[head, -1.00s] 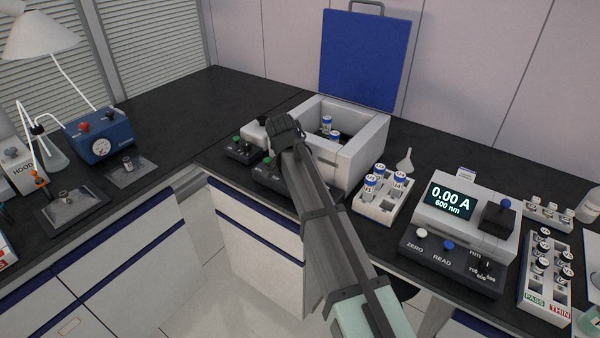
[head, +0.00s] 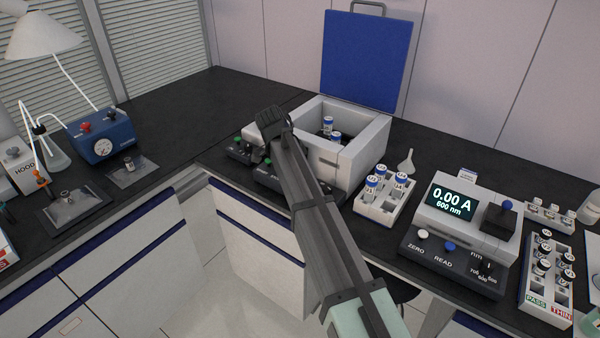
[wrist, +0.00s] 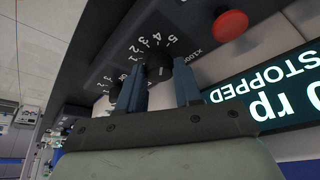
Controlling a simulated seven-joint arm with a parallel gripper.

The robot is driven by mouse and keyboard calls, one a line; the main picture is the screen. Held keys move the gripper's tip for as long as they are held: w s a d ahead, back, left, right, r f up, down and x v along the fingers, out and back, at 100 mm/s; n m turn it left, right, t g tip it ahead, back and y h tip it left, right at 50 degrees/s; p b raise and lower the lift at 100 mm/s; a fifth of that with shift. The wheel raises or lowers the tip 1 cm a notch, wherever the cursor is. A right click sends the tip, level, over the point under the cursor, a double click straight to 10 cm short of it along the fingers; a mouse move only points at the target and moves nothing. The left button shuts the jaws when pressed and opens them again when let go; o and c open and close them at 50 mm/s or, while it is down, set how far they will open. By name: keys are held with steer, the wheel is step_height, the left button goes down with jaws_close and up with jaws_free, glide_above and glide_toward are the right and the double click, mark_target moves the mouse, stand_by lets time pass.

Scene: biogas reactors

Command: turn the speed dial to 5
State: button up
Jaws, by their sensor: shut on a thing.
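In the head view my gripper (head: 270,124) is at the dark control units left of the white box, and the dial is hidden there.
A red button (wrist: 231,25) and a display reading "STOPPED" (wrist: 278,88) are close to the dial. A white box (head: 362,156) with a raised blue lid (head: 368,58) stands beside my arm. A vial rack (head: 365,207) and a photometer (head: 462,215) stand to the right.

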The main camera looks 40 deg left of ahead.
stand_by(0.4)
steer(key=o, duration=1)
steer(key=shift+o, duration=0.2)
